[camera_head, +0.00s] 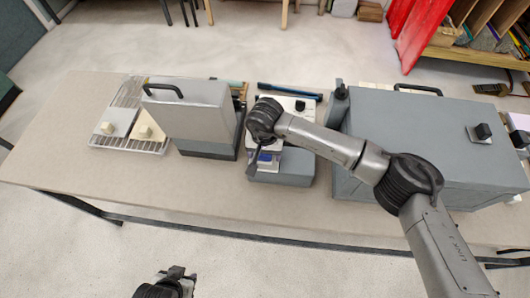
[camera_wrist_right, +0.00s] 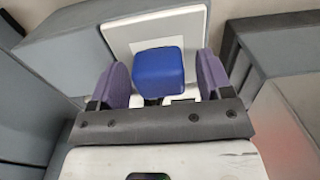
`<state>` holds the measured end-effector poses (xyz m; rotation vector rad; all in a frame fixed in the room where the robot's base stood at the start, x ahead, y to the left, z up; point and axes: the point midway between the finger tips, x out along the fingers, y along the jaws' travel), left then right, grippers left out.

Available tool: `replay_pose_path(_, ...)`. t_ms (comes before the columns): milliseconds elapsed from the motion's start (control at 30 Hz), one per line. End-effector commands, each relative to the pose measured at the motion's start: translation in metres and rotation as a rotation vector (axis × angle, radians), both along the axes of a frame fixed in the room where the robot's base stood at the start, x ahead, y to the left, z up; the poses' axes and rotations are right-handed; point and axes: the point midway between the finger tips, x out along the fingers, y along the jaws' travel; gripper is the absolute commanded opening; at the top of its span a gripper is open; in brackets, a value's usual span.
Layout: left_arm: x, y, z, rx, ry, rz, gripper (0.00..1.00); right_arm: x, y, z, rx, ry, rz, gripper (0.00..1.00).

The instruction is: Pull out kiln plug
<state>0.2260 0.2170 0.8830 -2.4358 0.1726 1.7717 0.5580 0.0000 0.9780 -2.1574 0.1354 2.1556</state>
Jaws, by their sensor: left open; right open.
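A blue block-shaped knob (camera_wrist_right: 158,70) stands out from a white square plate (camera_wrist_right: 190,32) in the right wrist view; it looks like the plug. My right gripper (camera_wrist_right: 163,80) is open, with one purple-padded finger on each side of the knob. Gaps show between the pads and the knob. In the head view my right gripper (camera_head: 258,164) is at the front of the small grey unit (camera_head: 285,180) in the table's middle, and my wrist hides much of it. My left gripper (camera_head: 176,273) is open and empty at the bottom edge, off the table's front.
A grey box (camera_head: 192,115) with a black handle stands left of the unit. A wire rack (camera_head: 125,145) with knobbed pale plates is further left. A large grey box (camera_head: 430,140) fills the right. A dark blue bar (camera_head: 290,91) lies behind. The table's front strip is clear.

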Motion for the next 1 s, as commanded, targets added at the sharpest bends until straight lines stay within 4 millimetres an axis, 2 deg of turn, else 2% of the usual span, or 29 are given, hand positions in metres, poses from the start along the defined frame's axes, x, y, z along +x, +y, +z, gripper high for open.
replay_pose_path(433,0.0000,0.0020,-0.0044,0.007,0.000,-0.004,0.43,-0.0003,-0.0002,-0.0003,0.000,0.001,0.000,0.71)
replay_pose_path(1000,0.0001,-0.0020,-0.0042,-0.007,0.000,0.004,0.43,-0.0002,-0.0002,-0.0004,0.000,0.001,0.000,0.17)
